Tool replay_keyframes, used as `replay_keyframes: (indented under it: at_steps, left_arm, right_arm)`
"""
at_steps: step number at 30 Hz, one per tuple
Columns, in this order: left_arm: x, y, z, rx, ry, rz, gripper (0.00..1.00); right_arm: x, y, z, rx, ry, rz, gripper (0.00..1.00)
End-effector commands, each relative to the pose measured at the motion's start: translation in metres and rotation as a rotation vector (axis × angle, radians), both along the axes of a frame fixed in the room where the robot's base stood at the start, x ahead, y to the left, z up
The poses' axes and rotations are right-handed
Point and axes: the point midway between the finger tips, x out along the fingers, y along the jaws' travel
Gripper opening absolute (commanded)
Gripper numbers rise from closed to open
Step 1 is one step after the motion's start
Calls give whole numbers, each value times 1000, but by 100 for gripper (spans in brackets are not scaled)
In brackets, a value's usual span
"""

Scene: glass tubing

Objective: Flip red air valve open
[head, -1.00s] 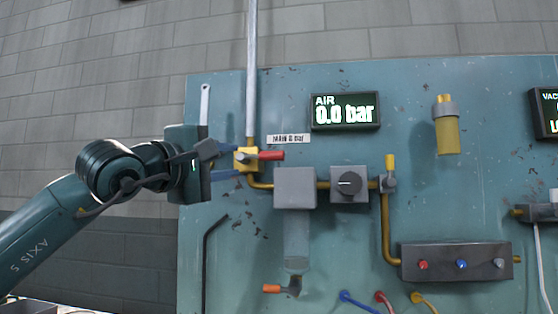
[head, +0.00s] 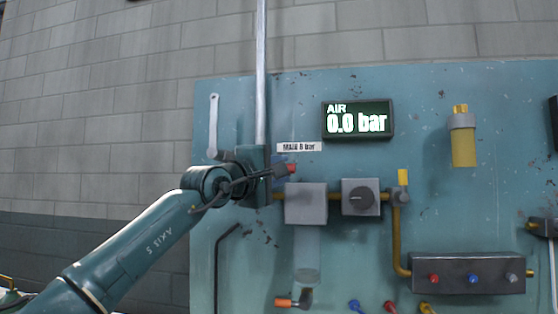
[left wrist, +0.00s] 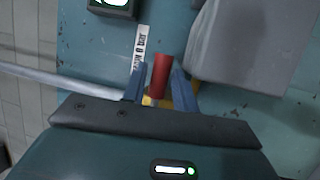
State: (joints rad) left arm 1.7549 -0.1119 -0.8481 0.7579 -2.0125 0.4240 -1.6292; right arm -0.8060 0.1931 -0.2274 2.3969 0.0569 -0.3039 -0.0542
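The red air valve handle (left wrist: 161,75) stands between the two blue fingers of my left gripper (left wrist: 160,84) in the left wrist view. The fingers are apart, one on each side of the handle, with a small gap on the left; contact on the right is hard to tell. In the head view only the red handle's tip (head: 291,168) shows past my wrist, pointing right. The yellow valve body (left wrist: 150,101) is mostly hidden behind the gripper. The AIR display (head: 358,120) reads 0.0 bar. My right gripper is in neither view.
A grey vertical pipe (head: 261,75) runs down to the valve. To the right are a grey filter block (head: 306,204), a regulator with a black knob (head: 360,197) and a yellow-handled valve (head: 403,178). A wrench (head: 213,125) hangs at left.

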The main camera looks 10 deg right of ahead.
Motion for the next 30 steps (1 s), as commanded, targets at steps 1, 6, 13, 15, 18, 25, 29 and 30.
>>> replay_keyframes:
  at_steps: [1,6,13,15,18,25,29,30]
  left_arm:
    - [1,-1,1,1,1,0,29]
    - [2,-2,0,0,0,1,29]
    - [2,-2,0,0,0,1,21]
    - [2,-2,0,1,-1,1,16]
    - [2,-2,0,1,-1,1,7]
    - [2,-2,-1,1,1,1,0]
    - [2,-2,-1,1,1,1,0]
    - [2,-2,-1,1,1,1,0]
  right_arm:
    - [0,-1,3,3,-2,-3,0]
    - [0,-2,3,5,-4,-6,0]
    - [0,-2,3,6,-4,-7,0]
    - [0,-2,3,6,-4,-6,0]
    - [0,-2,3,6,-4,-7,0]
    - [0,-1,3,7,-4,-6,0]
    - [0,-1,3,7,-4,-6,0]
    - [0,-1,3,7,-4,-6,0]
